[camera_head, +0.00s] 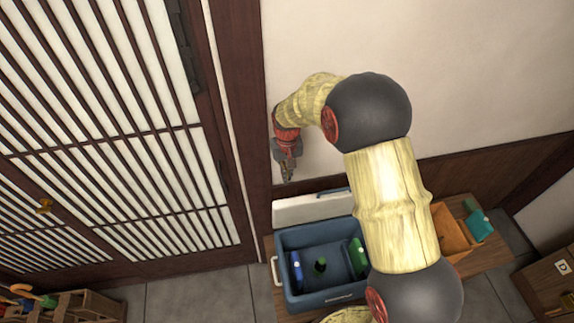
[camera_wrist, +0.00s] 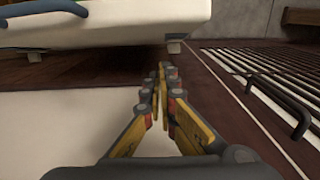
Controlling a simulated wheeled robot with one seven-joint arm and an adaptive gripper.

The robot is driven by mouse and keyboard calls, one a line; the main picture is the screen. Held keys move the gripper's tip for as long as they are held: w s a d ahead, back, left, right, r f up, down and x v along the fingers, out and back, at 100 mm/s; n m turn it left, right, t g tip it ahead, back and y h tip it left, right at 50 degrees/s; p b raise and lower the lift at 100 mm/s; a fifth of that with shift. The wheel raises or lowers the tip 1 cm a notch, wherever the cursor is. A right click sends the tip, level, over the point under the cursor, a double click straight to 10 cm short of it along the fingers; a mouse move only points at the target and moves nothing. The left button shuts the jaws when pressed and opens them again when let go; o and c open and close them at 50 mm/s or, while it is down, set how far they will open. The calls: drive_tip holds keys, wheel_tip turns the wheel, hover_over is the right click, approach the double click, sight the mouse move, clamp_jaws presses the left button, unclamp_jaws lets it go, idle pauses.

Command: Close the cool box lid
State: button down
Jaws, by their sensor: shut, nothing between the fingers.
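The cool box (camera_head: 282,290) is a blue box on a low wooden bench, open at the top. Inside it stand a dark blue item (camera_head: 297,272), a green-topped bottle (camera_head: 320,265) and a green item (camera_head: 357,257). Its white lid (camera_head: 312,208) stands raised at the back edge, near the wall. My gripper (camera_head: 288,179) is shut and empty, just above and behind the lid's left end. In the wrist view my gripper (camera_wrist: 160,72) points toward the lid (camera_wrist: 120,28), which lies at the upper left, apart from the fingertips.
A slatted sliding door (camera_head: 110,130) stands at the left, close to my gripper. The wall (camera_head: 430,70) is behind the box. An orange container (camera_head: 452,232) and a teal item (camera_head: 478,225) are on the bench (camera_head: 490,257) at right. A wooden cabinet (camera_head: 548,285) stands at far right; a crate (camera_head: 92,305) is at lower left.

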drive_tip(key=s, duration=0.2)
drive_tip(key=s+f, duration=0.1)
drive_tip(key=shift+s+d, duration=0.35)
drive_tip(key=shift+d, duration=0.05)
